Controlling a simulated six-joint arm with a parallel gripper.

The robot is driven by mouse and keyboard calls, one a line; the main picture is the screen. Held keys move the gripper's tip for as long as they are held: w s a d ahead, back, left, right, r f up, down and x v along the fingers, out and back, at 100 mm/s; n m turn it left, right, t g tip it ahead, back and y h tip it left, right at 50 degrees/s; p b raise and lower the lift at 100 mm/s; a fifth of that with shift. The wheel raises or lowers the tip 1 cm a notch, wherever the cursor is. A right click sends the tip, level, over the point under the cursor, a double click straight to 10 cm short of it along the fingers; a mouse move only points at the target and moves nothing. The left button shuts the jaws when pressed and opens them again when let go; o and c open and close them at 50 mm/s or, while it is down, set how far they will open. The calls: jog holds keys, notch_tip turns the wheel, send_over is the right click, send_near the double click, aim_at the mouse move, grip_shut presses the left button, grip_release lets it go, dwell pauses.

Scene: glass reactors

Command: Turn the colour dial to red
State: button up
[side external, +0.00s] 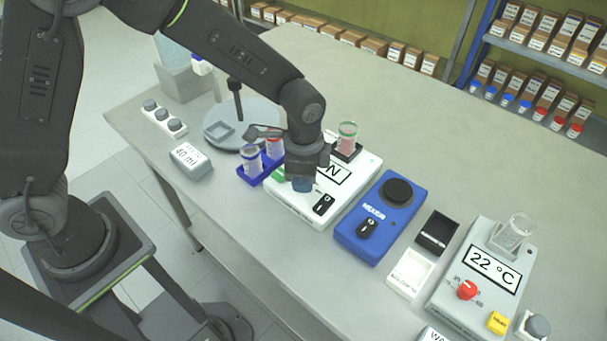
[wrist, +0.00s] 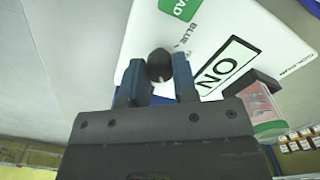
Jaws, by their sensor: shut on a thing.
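The colour dial (wrist: 159,62) is a small dark knob on a white device (wrist: 150,30). It sits between the two blue fingers of my gripper (wrist: 157,80) in the wrist view, and the jaws are shut on it. In the side view my gripper (side external: 302,184) points down onto the same white device (side external: 285,208) and hides the dial. The device has a green patch (wrist: 181,8), a printed label partly reading "BLUE", and a framed display (wrist: 228,67). The dial's pointer direction cannot be made out.
A blue rack with tubes (side external: 250,177) stands close left of the device. A tube with pinkish contents (side external: 346,138) stands at its back edge. The blue mixer (side external: 380,220) is close right, then a heater showing 22 °C (side external: 480,285). Free bench lies behind the mixer.

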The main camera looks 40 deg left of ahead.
jog(key=o, duration=0.9)
notch_tip(320, 180, up, 14)
jog(key=shift+f, duration=0.1)
jog(key=s+a+r+n+t, duration=0.2)
jog(key=s+a+n, duration=0.1)
jog(key=s+a, duration=0.2)
jog(key=s+a+r+n+t, duration=0.1)
jog(key=s+a+r+n, duration=0.1)
jog(key=s+a+n, duration=0.2)
jog(key=s+a+r+n+t, duration=0.2)
jog(key=s+a+n, duration=0.2)
jog(key=s, duration=0.3)
jog(key=shift+s+a+t, duration=0.3)
jog(key=shift+s+a, duration=0.05)
jog(key=shift+a, duration=0.5)
